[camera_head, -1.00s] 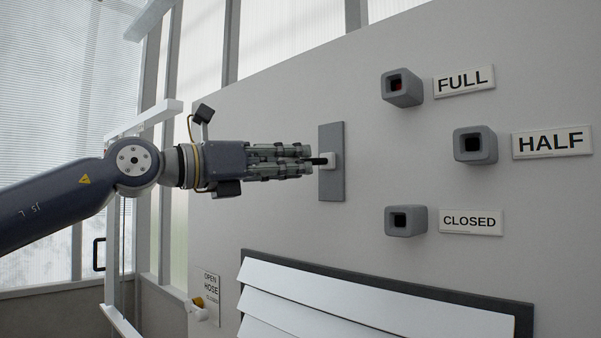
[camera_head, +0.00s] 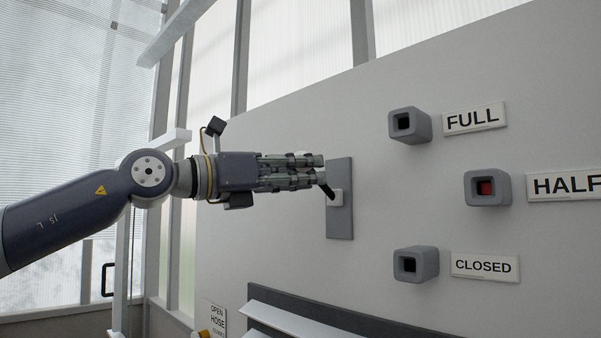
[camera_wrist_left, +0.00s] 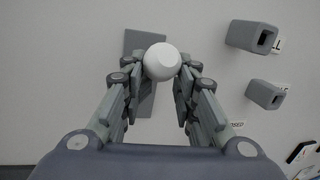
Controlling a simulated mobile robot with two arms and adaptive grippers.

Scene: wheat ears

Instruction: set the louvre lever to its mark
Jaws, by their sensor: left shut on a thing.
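The louvre lever (camera_head: 328,191) is a short black arm on a pale hub, on a grey upright plate (camera_head: 341,222). It slants up and left from the hub. Its white round knob (camera_wrist_left: 162,62) shows in the left wrist view. My left gripper (camera_head: 321,169) is shut on the knob, which the fingers hide in the head view. To the right are three grey hooded windows labelled FULL (camera_head: 410,125), HALF (camera_head: 488,188) and CLOSED (camera_head: 416,265). The HALF window shows red; the FULL and CLOSED windows look dark. My right gripper is not in view.
White louvre slats (camera_head: 300,322) in a dark frame lie below the plate. A hose sign (camera_head: 217,317) with a yellow part is at lower left. Window posts stand behind my arm. The wall between plate and windows is clear.

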